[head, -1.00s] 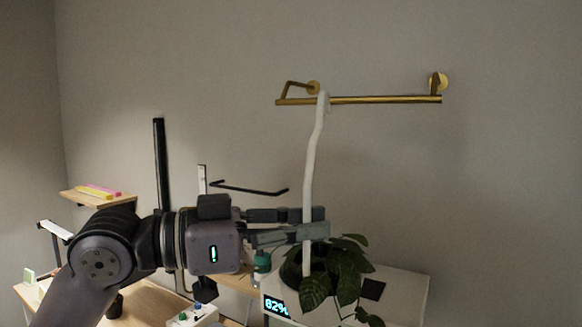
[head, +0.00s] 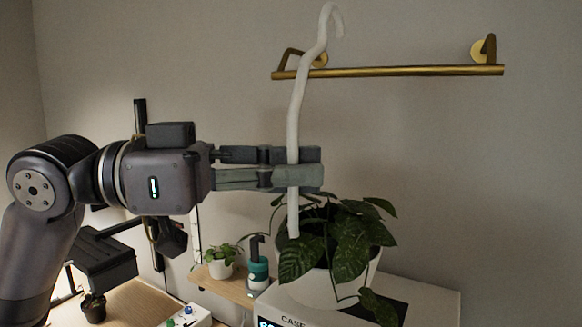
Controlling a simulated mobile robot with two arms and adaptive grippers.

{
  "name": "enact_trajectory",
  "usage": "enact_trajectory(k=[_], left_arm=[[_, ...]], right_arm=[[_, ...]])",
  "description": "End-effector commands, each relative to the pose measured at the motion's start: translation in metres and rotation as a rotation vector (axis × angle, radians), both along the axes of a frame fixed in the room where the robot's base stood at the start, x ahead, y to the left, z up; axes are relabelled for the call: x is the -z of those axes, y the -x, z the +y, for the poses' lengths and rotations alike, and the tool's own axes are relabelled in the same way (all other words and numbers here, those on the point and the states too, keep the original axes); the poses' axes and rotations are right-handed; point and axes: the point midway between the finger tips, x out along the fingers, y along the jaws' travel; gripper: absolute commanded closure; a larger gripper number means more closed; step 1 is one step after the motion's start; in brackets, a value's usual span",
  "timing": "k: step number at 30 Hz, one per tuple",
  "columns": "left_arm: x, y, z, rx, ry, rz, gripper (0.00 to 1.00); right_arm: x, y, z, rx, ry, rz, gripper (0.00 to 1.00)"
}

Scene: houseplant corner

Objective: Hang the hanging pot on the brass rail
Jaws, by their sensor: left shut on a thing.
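The hanging pot (head: 318,288) is white, with a broad-leaved plant in it and a long white stem that ends in a hook at the top. My left gripper (head: 306,168) comes in from the left and is shut on this stem, about midway up. The pot hangs below the fingers and looks nearly upright. The brass rail (head: 420,71) is fixed to the wall by two brackets. The hook's bend shows above the rail in the picture, and the stem crosses in front of the rail near its left end. Leaves hide part of the pot. My right gripper is not in view.
A white cabinet (head: 425,293) with a display stands below the pot. A small potted plant (head: 221,262) and a teal bottle (head: 258,272) stand on a wooden shelf to the left. The wall right of the stem, below the rail, is clear.

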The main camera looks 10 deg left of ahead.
Motion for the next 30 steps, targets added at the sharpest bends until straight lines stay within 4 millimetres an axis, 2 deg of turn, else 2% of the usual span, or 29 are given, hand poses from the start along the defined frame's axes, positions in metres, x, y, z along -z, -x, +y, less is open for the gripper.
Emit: enact_trajectory(k=[30], left_arm=[[-0.002,-0.075,-0.024,-0.001,0.004,-0.002,1.00]], right_arm=[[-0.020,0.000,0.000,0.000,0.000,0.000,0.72]])
